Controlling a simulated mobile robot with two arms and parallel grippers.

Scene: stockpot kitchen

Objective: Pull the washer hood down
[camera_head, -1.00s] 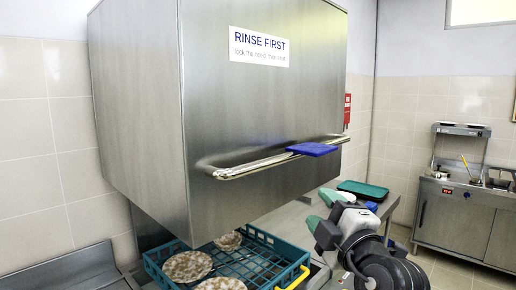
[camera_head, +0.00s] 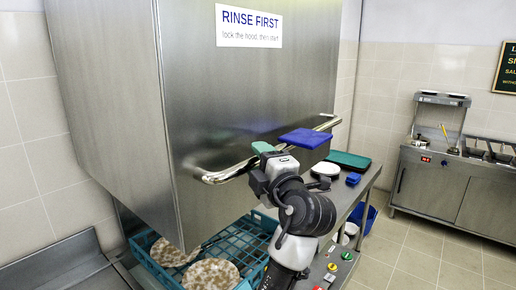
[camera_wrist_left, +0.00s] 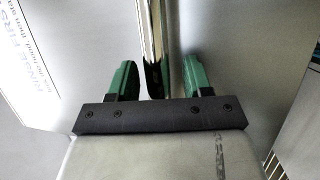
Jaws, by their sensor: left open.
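The washer hood (camera_head: 240,95) is a large steel box with a "RINSE FIRST" label, raised above a teal rack. Its horizontal bar handle (camera_head: 222,174) runs across the lower front. A flat blue piece (camera_head: 305,138) sits at the handle's right part. My left gripper (camera_head: 262,150) is at the middle of the handle and hides part of it. In the left wrist view, the gripper (camera_wrist_left: 158,82) is open, with a green finger on each side of the handle bar (camera_wrist_left: 153,45). Gaps show beside the bar, so it is not clamped. My right gripper is out of view.
The teal rack (camera_head: 262,226) under the hood holds stained plates (camera_head: 210,273). A button panel (camera_head: 338,268) is at the lower right. A side counter carries a green tray (camera_head: 348,158) and a white plate stack (camera_head: 325,169). A blue bin (camera_head: 366,218) stands below. Open floor lies right.

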